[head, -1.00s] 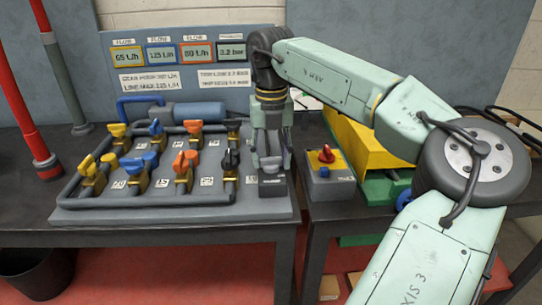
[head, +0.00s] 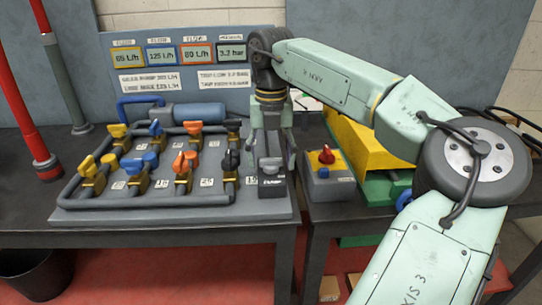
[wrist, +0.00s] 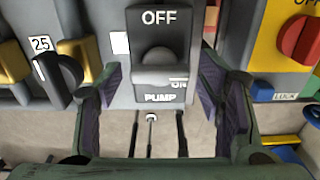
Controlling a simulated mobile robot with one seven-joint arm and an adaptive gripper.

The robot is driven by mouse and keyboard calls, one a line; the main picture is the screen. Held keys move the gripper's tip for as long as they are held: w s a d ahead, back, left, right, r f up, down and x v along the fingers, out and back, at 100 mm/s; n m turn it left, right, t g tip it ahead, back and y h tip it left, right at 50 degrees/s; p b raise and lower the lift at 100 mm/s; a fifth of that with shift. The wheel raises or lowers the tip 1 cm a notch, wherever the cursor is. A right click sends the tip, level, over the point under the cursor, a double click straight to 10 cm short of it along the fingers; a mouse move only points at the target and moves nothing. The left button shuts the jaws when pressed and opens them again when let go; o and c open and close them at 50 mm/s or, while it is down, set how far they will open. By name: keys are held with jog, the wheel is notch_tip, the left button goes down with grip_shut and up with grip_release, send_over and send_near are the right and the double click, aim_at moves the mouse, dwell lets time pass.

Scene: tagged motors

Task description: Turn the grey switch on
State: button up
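The grey switch is a dark grey PUMP box (head: 271,180) at the right end of the valve board, with a thick grey lever (wrist: 158,65) on its face. In the wrist view OFF shows clear above the lever. The lever's end sits low, beside the ON label, which it partly covers. My gripper (head: 271,160) is over the box with its fingers spread. In the wrist view my gripper (wrist: 162,85) has one finger on each side of the box, apart from the lever. Nothing is held.
Several yellow, blue, orange and black valve handles stand left of the box; the black one (wrist: 58,78) is close to my left finger. A grey box with a red knob (head: 326,155) stands on the right. Gauges (head: 196,55) are on the panel behind.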

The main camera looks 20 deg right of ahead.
aim_at(271, 159)
jog(key=shift+r, duration=0.1)
notch_tip(271, 159, up, 12)
dwell(0.6)
dwell(0.4)
